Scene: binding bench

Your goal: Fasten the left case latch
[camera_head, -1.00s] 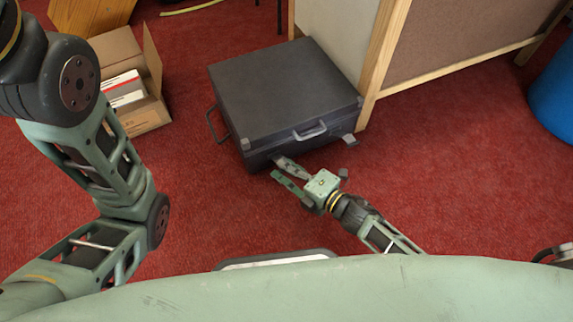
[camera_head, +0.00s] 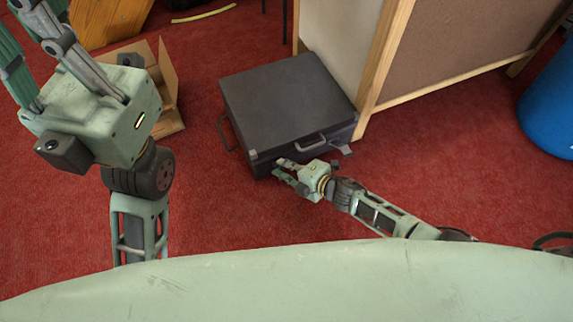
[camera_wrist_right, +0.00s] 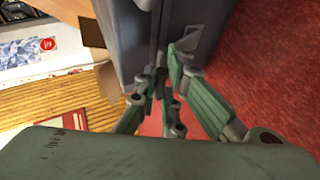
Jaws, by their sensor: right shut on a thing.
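The dark grey case (camera_head: 285,100) lies closed on the red carpet, its handle (camera_head: 309,143) on the front side. The right latch (camera_head: 343,151) sticks out from the front edge near the right corner. My right gripper (camera_head: 279,168) is at the front side, left of the handle, shut on what appears to be the left latch, which its fingers mostly hide. In the right wrist view, the gripper (camera_wrist_right: 166,72) is against the case wall (camera_wrist_right: 135,35). My left gripper (camera_head: 38,25) is raised at the upper left, its fingertips cut off by the frame.
A cardboard box (camera_head: 168,85) stands open left of the case, partly behind my left gripper. A wood-framed panel (camera_head: 375,65) stands close behind the case on the right. A blue bin (camera_head: 550,110) is at the far right. The carpet in front is clear.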

